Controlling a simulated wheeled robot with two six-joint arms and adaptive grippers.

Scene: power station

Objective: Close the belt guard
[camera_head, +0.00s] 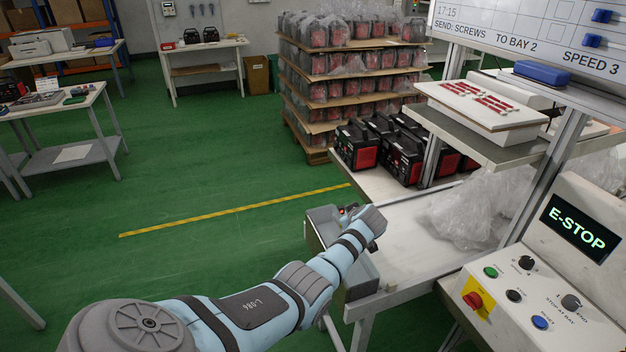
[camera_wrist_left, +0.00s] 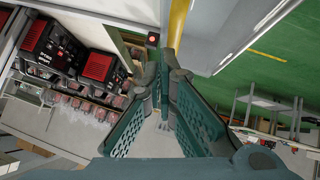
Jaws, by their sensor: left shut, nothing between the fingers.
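A grey panel (camera_head: 320,224), which looks like part of the belt guard, stands at the near left side of the white conveyor belt, beside my left wrist. Another grey piece (camera_head: 362,272) lies at the belt's near end, partly behind my arm. My arm hides the middle, so I cannot tell how far the guard is open. In the left wrist view my left gripper (camera_wrist_left: 163,82) is shut and empty, its fingers converging below a yellow bar (camera_wrist_left: 178,22) and a pale grey panel (camera_wrist_left: 212,30). Contact cannot be told. My right gripper is not in view.
A small red light (camera_head: 342,211) sits by the wrist. A control panel (camera_head: 540,285) with an E-STOP screen stands at right. Green floor (camera_head: 200,195) left of the belt is clear.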

